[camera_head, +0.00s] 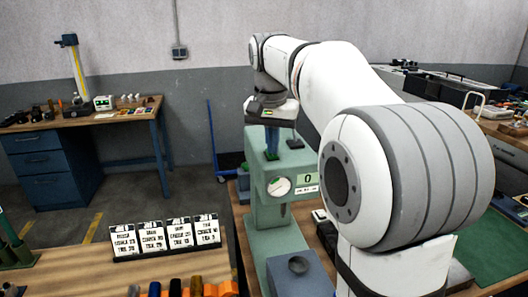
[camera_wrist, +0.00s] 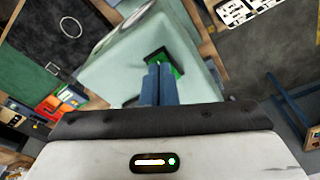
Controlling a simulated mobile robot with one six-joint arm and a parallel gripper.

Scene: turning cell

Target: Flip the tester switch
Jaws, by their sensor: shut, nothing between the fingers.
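The tester (camera_head: 262,215) is a pale green upright machine with a round dial (camera_head: 279,187) and a small display reading 0 (camera_head: 307,180). Its pale green body also shows in the wrist view (camera_wrist: 118,75). A bright green switch in a dark frame (camera_wrist: 176,66) sits on the tester's top face, partly hidden by my fingers. My gripper (camera_head: 272,150) is above the tester's top, pointing down. Its blue fingers are shut together with nothing between them, and in the wrist view their tips (camera_wrist: 159,66) overlap the switch. I cannot tell whether they touch it.
A grey-blue block (camera_head: 298,265) stands before the tester. Several printed cards (camera_head: 165,238) stand on the bench at left. A desk with blue drawers (camera_head: 45,165) is further back left, and a green mat (camera_head: 490,250) lies at right. Open floor lies between desk and bench.

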